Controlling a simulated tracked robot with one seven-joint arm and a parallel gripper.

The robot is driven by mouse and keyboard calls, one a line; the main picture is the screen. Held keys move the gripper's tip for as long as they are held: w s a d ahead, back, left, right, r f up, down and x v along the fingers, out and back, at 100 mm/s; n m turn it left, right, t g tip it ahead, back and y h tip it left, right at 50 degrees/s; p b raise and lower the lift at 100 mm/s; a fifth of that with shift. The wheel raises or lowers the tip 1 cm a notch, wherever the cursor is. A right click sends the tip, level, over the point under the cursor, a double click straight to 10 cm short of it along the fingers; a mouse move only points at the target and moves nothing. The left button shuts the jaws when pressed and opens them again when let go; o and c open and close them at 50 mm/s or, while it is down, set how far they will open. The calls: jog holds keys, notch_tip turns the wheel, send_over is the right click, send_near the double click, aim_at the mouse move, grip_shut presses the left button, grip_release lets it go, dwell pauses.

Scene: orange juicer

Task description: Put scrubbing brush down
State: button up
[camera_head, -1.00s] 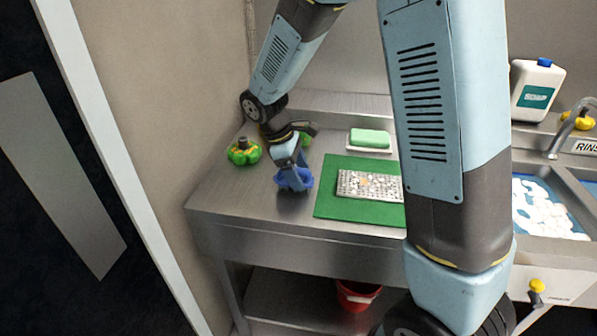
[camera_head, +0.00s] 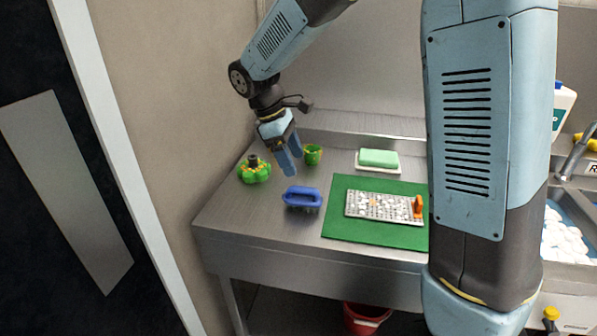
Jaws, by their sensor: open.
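The scrubbing brush (camera_head: 302,197), with a blue handle, rests on the steel counter (camera_head: 262,228) just left of the green mat (camera_head: 345,232). My gripper (camera_head: 291,162) is open and empty, raised above and slightly behind the brush. Its blue fingers point down and do not touch the brush.
A green part with a dark knob (camera_head: 254,170) stands left of the brush. A small green cup (camera_head: 312,155) stands behind it. On the mat lies a grey grid tray (camera_head: 380,207) with an orange piece (camera_head: 418,207). A green sponge (camera_head: 379,158) sits in a dish.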

jog(key=s+d+r+m+t+y, duration=0.2)
jog(key=s+d+r+m+y, duration=0.1)
jog(key=s+d+r+m, duration=0.65)
jog(key=s+d+r+m+t+y, duration=0.1)
jog(key=s+d+m+t, duration=0.3)
jog(key=s+d, duration=0.6)
jog(key=shift+s+d+r+m+t, duration=0.15)
jog(key=shift+s+r+m+t, duration=0.2)
jog(key=shift+s+m, duration=0.1)
dwell(0.8)
